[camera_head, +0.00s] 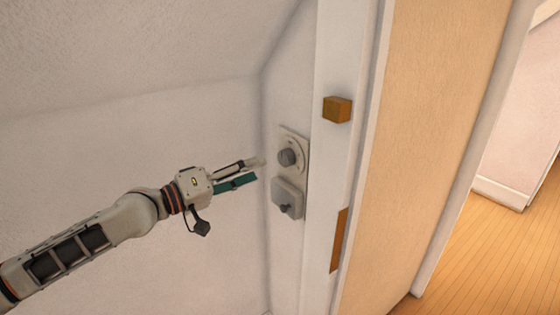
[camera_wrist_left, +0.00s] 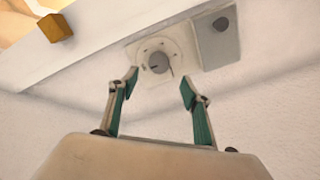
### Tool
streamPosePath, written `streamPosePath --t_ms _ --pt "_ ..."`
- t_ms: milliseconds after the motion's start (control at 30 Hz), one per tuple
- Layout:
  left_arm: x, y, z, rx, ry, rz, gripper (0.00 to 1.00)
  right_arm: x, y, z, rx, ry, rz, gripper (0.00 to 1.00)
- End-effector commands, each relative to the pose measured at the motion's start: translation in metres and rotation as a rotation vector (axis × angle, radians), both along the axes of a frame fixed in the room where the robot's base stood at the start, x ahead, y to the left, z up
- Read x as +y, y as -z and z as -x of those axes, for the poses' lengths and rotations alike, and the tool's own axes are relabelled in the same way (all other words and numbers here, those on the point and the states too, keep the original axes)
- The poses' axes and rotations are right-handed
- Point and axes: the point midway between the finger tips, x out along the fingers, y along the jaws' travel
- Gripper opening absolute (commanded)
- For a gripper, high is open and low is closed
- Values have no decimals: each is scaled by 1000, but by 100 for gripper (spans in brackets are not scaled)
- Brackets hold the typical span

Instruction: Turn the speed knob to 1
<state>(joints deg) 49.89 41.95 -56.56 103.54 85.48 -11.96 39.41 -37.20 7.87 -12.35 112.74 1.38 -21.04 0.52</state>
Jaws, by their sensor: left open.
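The speed knob (camera_head: 287,157) is a round grey knob on a pale square plate on the narrow wall beside the door frame. It also shows in the left wrist view (camera_wrist_left: 158,63), on a round dial with small marks around it. I cannot read the marks. My left gripper (camera_head: 258,169) is open, with its fingers pointing at the knob from the left. In the left wrist view the gripper's teal-padded fingertips (camera_wrist_left: 160,77) stand apart, one on each side of the knob's line, short of the plate. The gripper looks empty. My right gripper is not in view.
A second grey switch plate (camera_head: 288,199) with a small dark knob sits just below; it also shows in the left wrist view (camera_wrist_left: 217,37). A wooden block (camera_head: 337,109) sticks out from the white door frame (camera_head: 335,60). Open wooden floor (camera_head: 480,250) lies to the right.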

Motion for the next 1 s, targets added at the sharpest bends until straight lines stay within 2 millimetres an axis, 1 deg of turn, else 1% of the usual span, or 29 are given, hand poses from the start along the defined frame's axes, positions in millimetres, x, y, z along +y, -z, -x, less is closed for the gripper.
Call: streamPosePath --t_ms 67,233,400,533,700,933,967,1000 --pt "-3 -1 -3 5 1 3 48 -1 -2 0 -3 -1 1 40" --pt "-22 -4 -15 2 2 4 48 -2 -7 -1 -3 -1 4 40" --pt "-43 -3 -31 3 2 3 48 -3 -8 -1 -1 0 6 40" --pt "-55 -2 -40 1 1 3 48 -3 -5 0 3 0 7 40" --pt "-62 -1 -45 1 1 2 48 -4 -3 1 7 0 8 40" --pt "-63 -1 -46 1 1 1 48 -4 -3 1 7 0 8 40" --pt "-63 -1 -46 1 1 1 45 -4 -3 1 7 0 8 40" --pt "-63 -1 -45 1 1 1 35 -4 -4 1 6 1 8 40"
